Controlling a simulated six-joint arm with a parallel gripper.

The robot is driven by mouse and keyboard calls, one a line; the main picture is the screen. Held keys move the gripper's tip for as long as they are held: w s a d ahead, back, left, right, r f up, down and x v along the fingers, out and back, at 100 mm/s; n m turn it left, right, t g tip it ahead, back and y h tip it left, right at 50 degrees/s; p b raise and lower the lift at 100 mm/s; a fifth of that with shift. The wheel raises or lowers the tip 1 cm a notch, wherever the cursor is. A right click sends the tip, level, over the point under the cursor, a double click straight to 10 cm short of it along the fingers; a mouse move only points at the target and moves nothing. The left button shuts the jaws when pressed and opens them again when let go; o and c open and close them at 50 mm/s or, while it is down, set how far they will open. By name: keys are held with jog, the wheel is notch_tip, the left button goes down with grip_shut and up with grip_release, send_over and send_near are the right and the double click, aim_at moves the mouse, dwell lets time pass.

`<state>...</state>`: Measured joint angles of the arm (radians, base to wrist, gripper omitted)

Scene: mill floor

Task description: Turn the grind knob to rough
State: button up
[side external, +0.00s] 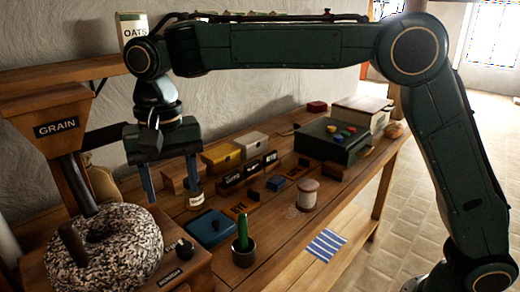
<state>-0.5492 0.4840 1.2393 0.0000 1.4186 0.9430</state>
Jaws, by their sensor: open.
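A small black knob (184,247) sits on the wooden base beside the speckled millstone (130,245), at the lower left. A dark label plate (170,276) is on the base's face below the knob; its lettering is too small to read surely. My gripper (170,192) points down with its two blue fingers apart and nothing between them. In the picture it is above the knob and apart from it. The knob's pointer direction cannot be told.
A wooden hopper marked GRAIN (55,125) stands at the left. A dark green box (330,142) with coloured knobs stands farther back. A striped cloth (326,245) lies lower down.

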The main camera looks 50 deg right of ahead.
aim_at(184, 247)
notch_tip(184, 247, down, 14)
jog(key=shift+r, duration=0.15)
dwell(0.7)
jog(key=c, duration=1)
